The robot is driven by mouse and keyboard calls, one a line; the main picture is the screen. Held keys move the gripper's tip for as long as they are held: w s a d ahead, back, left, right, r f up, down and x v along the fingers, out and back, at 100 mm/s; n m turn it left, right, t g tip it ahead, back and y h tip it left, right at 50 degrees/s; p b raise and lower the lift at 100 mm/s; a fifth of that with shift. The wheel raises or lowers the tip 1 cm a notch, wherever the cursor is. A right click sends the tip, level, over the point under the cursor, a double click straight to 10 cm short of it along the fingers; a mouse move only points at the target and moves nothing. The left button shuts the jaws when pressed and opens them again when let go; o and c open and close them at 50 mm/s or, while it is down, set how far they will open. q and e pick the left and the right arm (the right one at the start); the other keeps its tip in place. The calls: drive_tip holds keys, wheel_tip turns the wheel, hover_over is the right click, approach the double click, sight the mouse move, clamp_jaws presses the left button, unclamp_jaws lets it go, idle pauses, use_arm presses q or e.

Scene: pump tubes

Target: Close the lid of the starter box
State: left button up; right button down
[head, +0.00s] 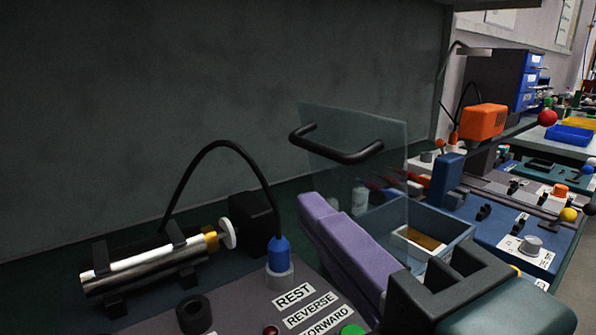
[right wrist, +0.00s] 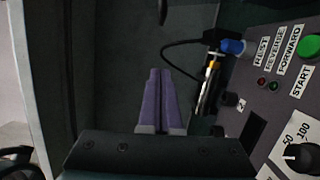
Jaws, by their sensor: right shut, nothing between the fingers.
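The starter box (head: 462,238) is an open blue-grey box right of centre in the head view, with a pale and brown patch inside. Its lid (head: 390,135) is a clear panel with a black bar handle (head: 337,150); it stands raised and steep, leaving the box open. My right gripper (head: 313,203) has purple fingers, shut and empty, on the left side of the lid, below the handle. I cannot tell whether they touch the panel. The fingers also show in the right wrist view (right wrist: 160,75), where the lid cannot be made out. My left gripper is out of view.
A metal cylinder (head: 150,272) on brackets lies at the left, with a black cable arching to a blue plug (head: 278,252). A labelled control panel (head: 250,310) is in front. An orange device (head: 483,121) and blue panels with knobs stand at the right. A dark wall rises behind.

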drive_tip(key=w+p, duration=0.1)
drive_tip(key=w, duration=0.9)
drive_tip(key=shift+w+r, duration=0.3)
drive_tip(key=shift+w, duration=0.05)
